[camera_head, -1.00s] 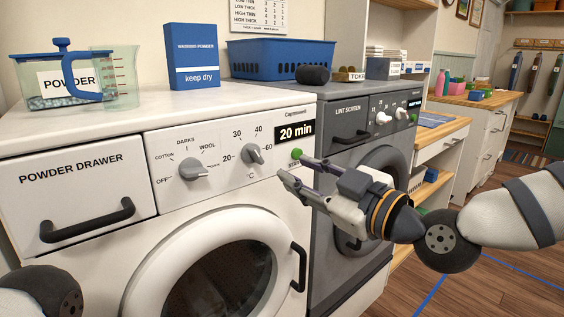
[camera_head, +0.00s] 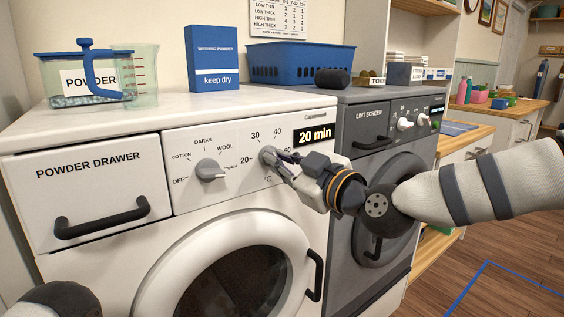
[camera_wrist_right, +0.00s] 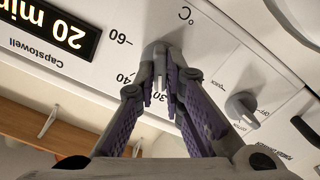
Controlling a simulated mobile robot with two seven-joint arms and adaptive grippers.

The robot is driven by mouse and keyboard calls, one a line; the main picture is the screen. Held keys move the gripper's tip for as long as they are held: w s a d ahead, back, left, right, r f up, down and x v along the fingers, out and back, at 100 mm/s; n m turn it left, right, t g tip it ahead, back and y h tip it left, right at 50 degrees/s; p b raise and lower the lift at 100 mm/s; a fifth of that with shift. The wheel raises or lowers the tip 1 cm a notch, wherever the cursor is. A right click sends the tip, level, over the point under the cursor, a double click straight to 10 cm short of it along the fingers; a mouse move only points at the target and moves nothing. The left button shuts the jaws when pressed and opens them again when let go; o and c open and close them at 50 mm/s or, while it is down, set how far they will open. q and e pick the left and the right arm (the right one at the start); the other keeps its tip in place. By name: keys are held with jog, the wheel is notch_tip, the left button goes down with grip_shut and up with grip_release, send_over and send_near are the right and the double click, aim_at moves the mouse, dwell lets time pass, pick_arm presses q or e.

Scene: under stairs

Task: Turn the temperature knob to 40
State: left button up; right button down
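The white washing machine (camera_head: 250,200) has a grey temperature knob (camera_head: 268,154) on its panel, with a scale of 20, 30, 40 and 60 around it. My right gripper (camera_head: 278,166) is at this knob, reaching in from the right. In the right wrist view the knob's raised grip (camera_wrist_right: 159,65) sits between the two fingertips, with no clear gap on either side. The fingers partly cover the knob and the scale, so I cannot read its exact setting. My left gripper is out of view; only a dark part of my left arm shows at lower left.
The program knob (camera_head: 210,170) is left of the temperature knob. A "20 min" display (camera_head: 314,135) is above the right gripper. The powder drawer handle (camera_head: 102,218) and round door (camera_head: 225,275) protrude. A grey machine (camera_head: 375,190) stands on the right.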

jog(key=shift+m, duration=0.4)
jog(key=m, duration=1)
jog(key=shift+f+m, duration=0.15)
jog(key=shift+m, duration=0.45)
dwell(0.3)
jog(key=c, duration=1.7)
grip_release()
